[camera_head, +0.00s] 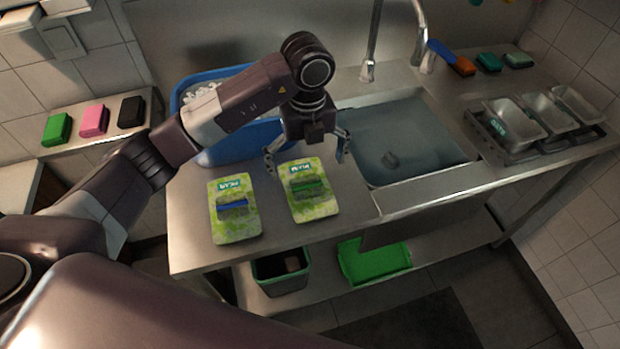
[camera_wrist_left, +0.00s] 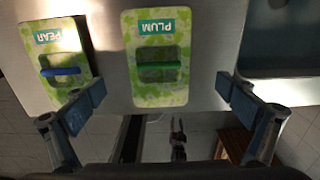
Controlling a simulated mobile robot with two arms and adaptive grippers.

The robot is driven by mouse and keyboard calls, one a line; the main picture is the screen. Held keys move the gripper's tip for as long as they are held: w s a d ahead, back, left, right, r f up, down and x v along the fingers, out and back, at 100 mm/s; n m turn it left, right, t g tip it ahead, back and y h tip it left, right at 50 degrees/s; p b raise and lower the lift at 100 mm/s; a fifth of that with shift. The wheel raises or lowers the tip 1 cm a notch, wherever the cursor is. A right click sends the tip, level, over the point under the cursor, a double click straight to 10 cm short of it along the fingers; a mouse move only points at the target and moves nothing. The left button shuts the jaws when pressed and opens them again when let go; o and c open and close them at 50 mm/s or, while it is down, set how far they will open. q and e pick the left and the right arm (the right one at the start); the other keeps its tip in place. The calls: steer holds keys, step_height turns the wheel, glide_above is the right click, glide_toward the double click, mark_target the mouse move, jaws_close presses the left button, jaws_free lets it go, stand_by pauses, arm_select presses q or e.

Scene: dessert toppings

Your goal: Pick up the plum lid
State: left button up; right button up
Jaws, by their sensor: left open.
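The plum lid (camera_head: 311,207) is a green patterned rectangle with a teal PLUM label and a green handle. It lies flat on the steel counter. In the left wrist view the plum lid (camera_wrist_left: 158,88) sits between my fingers in the picture, its handle running crosswise. My left gripper (camera_head: 308,160) is open and empty above the far part of the plum lid, apart from it. It also shows in the left wrist view (camera_wrist_left: 160,106). The pear lid (camera_head: 234,226), with a blue handle, lies to the left and shows in the left wrist view (camera_wrist_left: 55,62).
A blue tub (camera_head: 205,158) stands behind the lids. The sink (camera_head: 455,150) with its tap is to the right. Steel containers (camera_head: 515,125) sit in a rack at far right. A green tray (camera_head: 375,262) and a bin (camera_head: 280,279) are on the lower shelf.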

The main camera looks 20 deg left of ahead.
mark_target(307, 185)
arm_select(q)
steer(key=f+p, duration=0.2)
steer(key=shift+s+a+f, duration=0.1)
steer(key=shift+s+f, duration=0.3)
steer(key=shift+w+f, duration=0.15)
steer(key=shift+f, duration=0.45)
steer(key=shift+w+f, duration=0.15)
steer(key=shift+f, duration=0.8)
steer(key=c, duration=1.1)
steer(key=shift+s, duration=0.1)
steer(key=c, duration=0.8)
arm_select(e)
steer(key=s+r, duration=0.2)
steer(key=shift+s+d+r, duration=0.15)
steer(key=shift+d+r, duration=0.05)
steer(key=shift+r, duration=0.1)
